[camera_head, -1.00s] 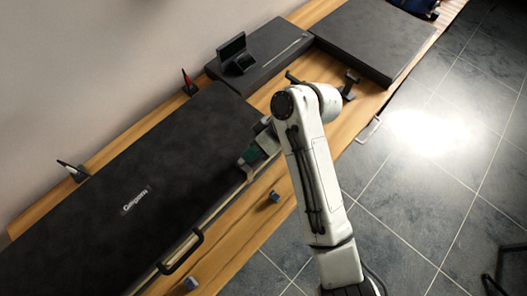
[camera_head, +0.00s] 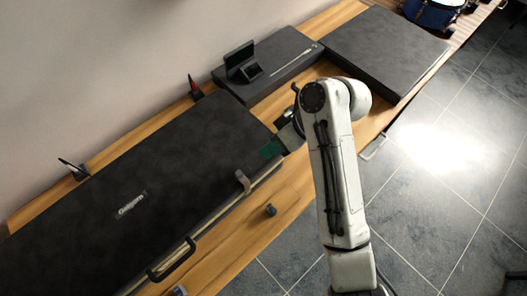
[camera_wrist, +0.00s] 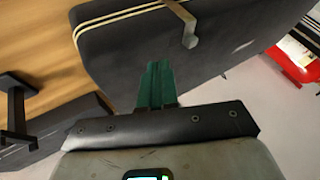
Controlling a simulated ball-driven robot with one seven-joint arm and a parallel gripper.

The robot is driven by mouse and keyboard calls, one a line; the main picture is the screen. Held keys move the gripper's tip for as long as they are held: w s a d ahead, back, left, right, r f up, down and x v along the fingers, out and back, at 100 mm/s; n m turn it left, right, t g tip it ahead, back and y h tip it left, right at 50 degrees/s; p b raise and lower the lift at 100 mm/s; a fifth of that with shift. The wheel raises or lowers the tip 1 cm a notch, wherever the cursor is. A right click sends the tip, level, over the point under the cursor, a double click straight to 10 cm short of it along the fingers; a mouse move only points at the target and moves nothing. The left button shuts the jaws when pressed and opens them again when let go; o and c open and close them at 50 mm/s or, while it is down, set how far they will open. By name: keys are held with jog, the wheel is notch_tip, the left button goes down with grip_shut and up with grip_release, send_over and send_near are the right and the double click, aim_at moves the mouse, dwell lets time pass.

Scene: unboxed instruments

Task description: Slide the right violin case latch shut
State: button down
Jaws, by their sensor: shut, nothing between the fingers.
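The closed black violin case (camera_head: 130,190) lies on the wooden bench. Its right latch (camera_head: 243,180) is a small grey strap on the front edge near the right end. In the wrist view the latch (camera_wrist: 187,25) crosses the pale seam lines and ends in a block on the black face. My gripper (camera_head: 270,150) has green fingers and is shut and empty. It is at the case's right end, apart from the latch. In the wrist view the fingers (camera_wrist: 157,80) point at the case, below the latch; whether they touch the case I cannot tell.
A carry handle (camera_head: 172,262) sticks out of the case front. A small dark block (camera_head: 270,209) is on the bench in front. A flat dark case (camera_head: 385,50) and a dark box with a small stand (camera_head: 240,60) lie beyond. Tiled floor is open at right.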

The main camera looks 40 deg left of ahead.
jog(key=v, duration=0.6)
jog(key=shift+w+r, duration=0.2)
jog(key=shift+w, duration=0.05)
jog(key=shift+d, duration=0.15)
jog(key=s+d+f+m+t, duration=0.3)
jog(key=d+f+m, duration=0.35)
jog(key=d, duration=0.55)
jog(key=s+d+f+m+t, duration=0.2)
jog(key=d+f+m, duration=0.3)
jog(key=d+f, duration=0.5)
jog(key=s+d+m+h, duration=0.2)
jog(key=s+d+m, duration=0.1)
jog(key=s+d, duration=0.4)
jog(key=s+d+m+t+h, duration=0.1)
jog(key=s+d+m+h, duration=0.2)
jog(key=s+d, duration=0.5)
jog(key=d, duration=0.6)
jog(key=shift+d+r+m+h, duration=0.25)
jog(key=shift+r+m+h, duration=0.05)
jog(key=shift+m, duration=0.05)
